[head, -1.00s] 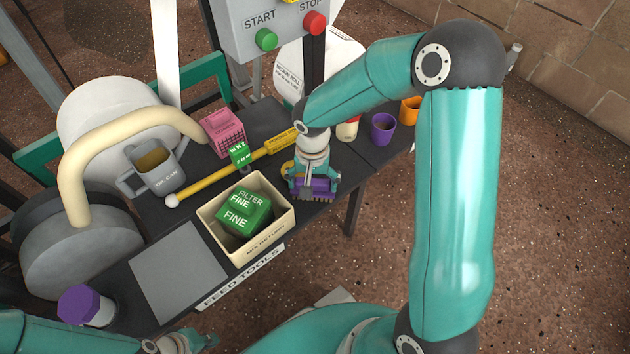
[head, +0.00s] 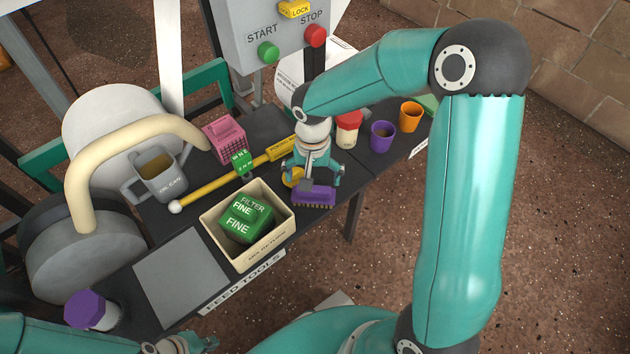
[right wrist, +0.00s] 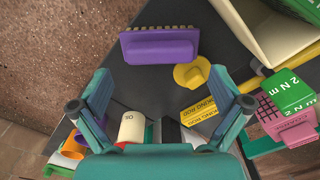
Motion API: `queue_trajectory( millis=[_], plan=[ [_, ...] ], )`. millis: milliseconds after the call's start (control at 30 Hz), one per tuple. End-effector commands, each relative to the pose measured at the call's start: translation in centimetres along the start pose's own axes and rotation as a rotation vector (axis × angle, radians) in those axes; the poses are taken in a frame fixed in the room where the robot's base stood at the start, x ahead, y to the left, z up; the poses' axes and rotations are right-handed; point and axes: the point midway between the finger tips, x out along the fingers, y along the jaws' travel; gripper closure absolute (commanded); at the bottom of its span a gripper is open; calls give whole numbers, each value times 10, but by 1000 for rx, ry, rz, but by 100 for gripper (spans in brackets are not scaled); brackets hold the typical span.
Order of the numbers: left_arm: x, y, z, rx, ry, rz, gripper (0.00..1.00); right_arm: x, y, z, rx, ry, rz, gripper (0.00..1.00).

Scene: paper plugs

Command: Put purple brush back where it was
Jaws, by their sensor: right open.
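The purple brush (head: 314,196) lies on the dark table near its front edge, just right of the cream box. It also shows in the right wrist view (right wrist: 160,47), with its bristles along the far edge. My right gripper (head: 313,175) is open and empty. It is behind the brush in the head view, and the brush lies beyond its spread fingertips in the right wrist view (right wrist: 163,86). My left gripper (head: 190,343) is at the bottom left, partly cut off, and I cannot tell its opening.
The cream box (head: 262,256) holds a green filter block (head: 246,217). A yellow round piece (right wrist: 191,72) lies beside the brush. A yellow rod (head: 222,188), purple cup (head: 383,135), orange cup (head: 410,115) and red-capped bottle (head: 348,128) are nearby. A grey mat (head: 180,277) lies left.

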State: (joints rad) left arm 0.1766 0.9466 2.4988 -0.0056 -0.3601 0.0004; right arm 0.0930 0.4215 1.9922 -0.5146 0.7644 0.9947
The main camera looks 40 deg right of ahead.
Motion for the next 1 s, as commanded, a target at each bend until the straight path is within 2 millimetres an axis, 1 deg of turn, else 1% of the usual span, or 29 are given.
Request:
queue_trajectory(
  millis=[33,100,200,333,500,1000],
  plan=[
    [-7,3,0,0,0,0,100,-16,-1,-1,0,4,-3,0],
    [-11,4,0,0,0,0,100,-30,-1,-1,1,4,-3,0],
    [-16,6,0,0,0,0,100,-46,0,0,0,2,-2,0],
    [-19,7,0,0,0,0,100,-60,0,0,1,2,-1,0],
    [-20,7,0,0,0,0,100,-65,0,0,1,-1,0,0],
    [-20,7,0,0,0,0,100,-65,0,0,1,0,0,0]
  ],
)
